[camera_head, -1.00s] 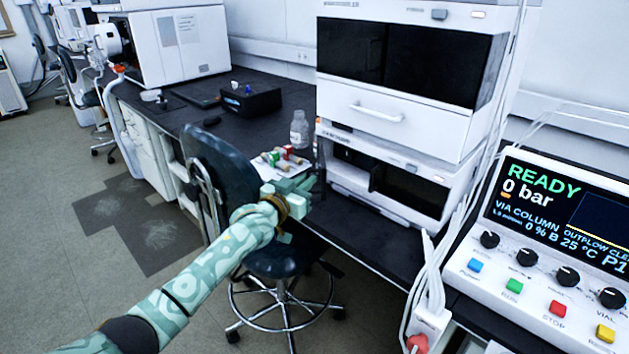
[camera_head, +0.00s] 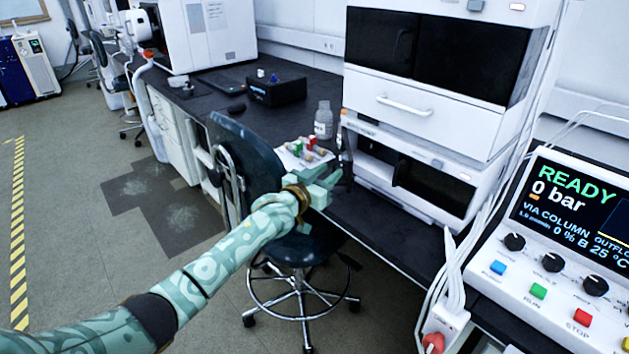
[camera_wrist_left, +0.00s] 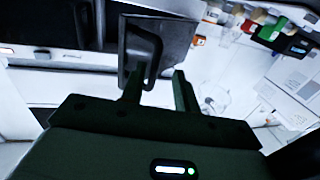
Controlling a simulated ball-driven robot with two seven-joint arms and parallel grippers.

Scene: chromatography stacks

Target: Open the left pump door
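The lower white module (camera_head: 443,163) of the instrument stack has a dark front. A dark panel (camera_head: 346,165), seen nearly edge-on, stands out from the left end of this front; it looks like the left pump door swung outward. In the left wrist view the dark door (camera_wrist_left: 177,36) with its loop handle (camera_wrist_left: 155,57) is just beyond my fingers. My left gripper (camera_head: 325,188) is beside the door; in the wrist view its two fingers (camera_wrist_left: 159,92) are apart, the left one overlapping the handle's lower end. I cannot tell whether they touch. My right gripper is out of view.
A chair (camera_head: 245,160) stands below my left arm. A paper with small coloured vials (camera_head: 305,150) and a clear bottle (camera_head: 323,120) are on the dark bench near the gripper. A control panel (camera_head: 570,240) and white cables (camera_head: 462,265) are at the right.

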